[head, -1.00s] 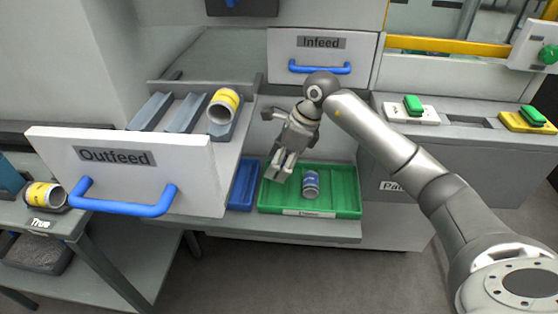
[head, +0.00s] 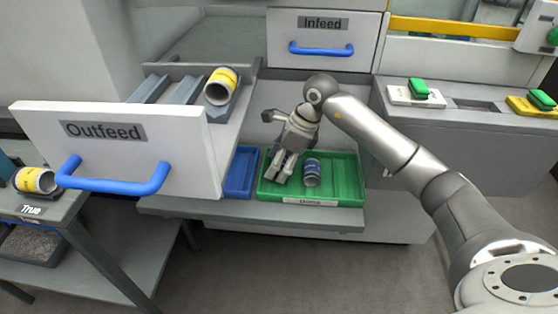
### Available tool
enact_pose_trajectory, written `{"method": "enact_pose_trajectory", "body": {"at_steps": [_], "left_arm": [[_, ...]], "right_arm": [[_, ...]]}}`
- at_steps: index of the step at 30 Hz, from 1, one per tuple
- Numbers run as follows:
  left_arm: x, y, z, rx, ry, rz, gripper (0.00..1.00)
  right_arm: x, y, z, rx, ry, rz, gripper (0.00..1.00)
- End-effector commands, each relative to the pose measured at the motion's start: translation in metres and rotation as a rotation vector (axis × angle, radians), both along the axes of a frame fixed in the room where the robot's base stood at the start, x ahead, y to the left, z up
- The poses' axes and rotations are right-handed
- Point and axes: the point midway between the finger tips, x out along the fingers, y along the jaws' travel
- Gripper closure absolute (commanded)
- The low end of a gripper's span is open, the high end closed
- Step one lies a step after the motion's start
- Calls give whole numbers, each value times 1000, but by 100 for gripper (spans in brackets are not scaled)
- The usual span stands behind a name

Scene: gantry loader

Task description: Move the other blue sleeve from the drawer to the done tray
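A blue sleeve (head: 312,173) with a pale end stands or lies in the green tray (head: 347,172), which has a small label on its front edge. My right gripper (head: 283,172) points down over the left part of that tray, just left of the sleeve and apart from it. Its fingers look close together; I cannot tell whether they are shut or have anything between them. The pulled-out Outfeed drawer (head: 190,150) holds a yellow-banded sleeve (head: 221,86) in its right trough. I see no blue sleeve in the visible part of the drawer. My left gripper is not in view.
A narrow blue tray (head: 241,172) sits between the drawer and the green tray. The shut Infeed drawer (head: 340,25) is behind. A side table at left (head: 75,205) bears another yellow-banded sleeve (head: 35,180). Green buttons (head: 420,87) are on the right console.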

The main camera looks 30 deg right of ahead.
Motion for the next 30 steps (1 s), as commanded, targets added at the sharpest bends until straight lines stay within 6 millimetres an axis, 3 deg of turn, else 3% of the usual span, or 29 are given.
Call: {"method": "enact_pose_trajectory", "body": {"at_steps": [11, 12, 18, 30], "left_arm": [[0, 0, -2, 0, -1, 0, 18], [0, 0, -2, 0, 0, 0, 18], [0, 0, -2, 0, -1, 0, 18], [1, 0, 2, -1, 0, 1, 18]], "right_arm": [[0, 0, -2, 0, -1, 0, 74], [0, 0, -2, 0, -1, 0, 42], [0, 0, -2, 1, -1, 0, 18], [0, 0, 2, 0, 0, 0, 18]]}}
